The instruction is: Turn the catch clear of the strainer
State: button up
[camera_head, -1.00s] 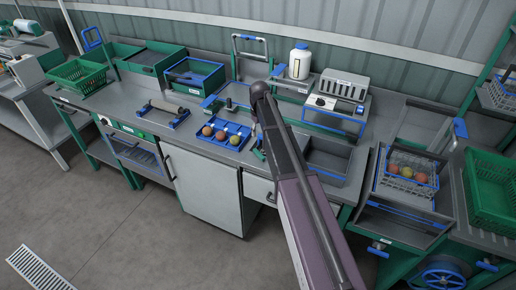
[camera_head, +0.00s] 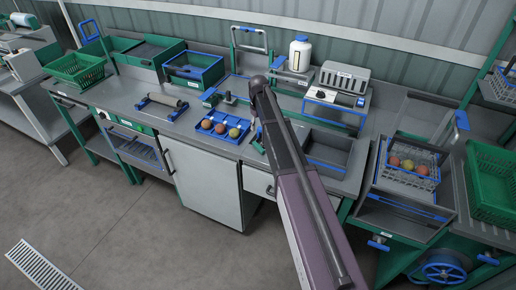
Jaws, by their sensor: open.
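A wire basket (camera_head: 427,178) with several red and yellow-green tomatoes sits over a grey basin at the right; it looks like the strainer. A blue handle-like piece (camera_head: 461,120) stands up behind its right side; I cannot tell whether it is the catch, or how a catch lies against the basket. My arm crosses the middle of the view, its dark end over the bench left of the basin.
A blue tray (camera_head: 208,133) of tomatoes lies left of my arm. A grey open bin (camera_head: 340,175) is just right of it. A white bottle (camera_head: 300,53) and a grey device (camera_head: 342,78) stand behind. A green crate (camera_head: 492,185) is at far right. The floor in front is clear.

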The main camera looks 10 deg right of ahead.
aim_at(259, 146)
jog(key=shift+f+b, duration=5.65)
jog(key=shift+f, duration=0.25)
grip_shut()
